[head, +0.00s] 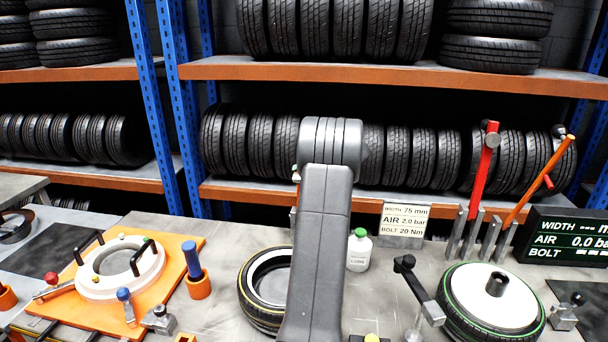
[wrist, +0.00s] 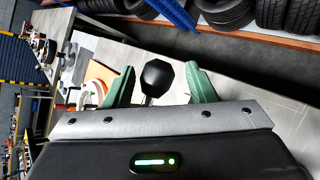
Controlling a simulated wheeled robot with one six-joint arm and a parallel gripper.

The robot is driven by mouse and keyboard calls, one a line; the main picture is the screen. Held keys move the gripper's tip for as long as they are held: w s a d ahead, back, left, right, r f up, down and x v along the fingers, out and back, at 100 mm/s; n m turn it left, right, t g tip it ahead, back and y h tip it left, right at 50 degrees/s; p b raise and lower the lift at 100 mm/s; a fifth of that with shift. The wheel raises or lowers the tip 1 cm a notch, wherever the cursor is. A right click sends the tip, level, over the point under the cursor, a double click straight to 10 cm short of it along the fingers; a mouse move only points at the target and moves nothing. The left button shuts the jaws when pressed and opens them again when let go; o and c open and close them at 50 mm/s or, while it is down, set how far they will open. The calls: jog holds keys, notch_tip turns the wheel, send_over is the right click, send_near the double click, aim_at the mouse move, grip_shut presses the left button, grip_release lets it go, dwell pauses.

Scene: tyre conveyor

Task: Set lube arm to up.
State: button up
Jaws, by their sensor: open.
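In the wrist view my gripper (wrist: 160,88) is open, its two green fingers apart. A dark, faceted knob (wrist: 158,76) on a short pale stem shows between them, with gaps on both sides. I cannot tell its depth or whether it belongs to the lube arm. In the head view my own grey arm hides most of the gripper and whatever stands behind it. No lube arm can be made out with certainty. A white bottle (head: 359,252) with a green cap, labelled LUBE, stands just right of my arm.
A tyre (head: 262,295) lies left of my arm. A green-lined tyre (head: 492,310) and a black crank lever (head: 425,296) are at right. Red (head: 486,165) and orange (head: 538,180) levers stand behind. An orange board (head: 185,258) with a white ring is at left.

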jog(key=b+v, duration=0.2)
jog(key=v, duration=1)
jog(key=shift+f, duration=0.1)
jog(key=p+x, duration=0.3)
jog(key=x, duration=1)
jog(key=shift+w+a, duration=0.25)
jog(key=shift+a, duration=0.05)
jog(key=shift+s, duration=0.15)
jog(key=shift+d, duration=0.1)
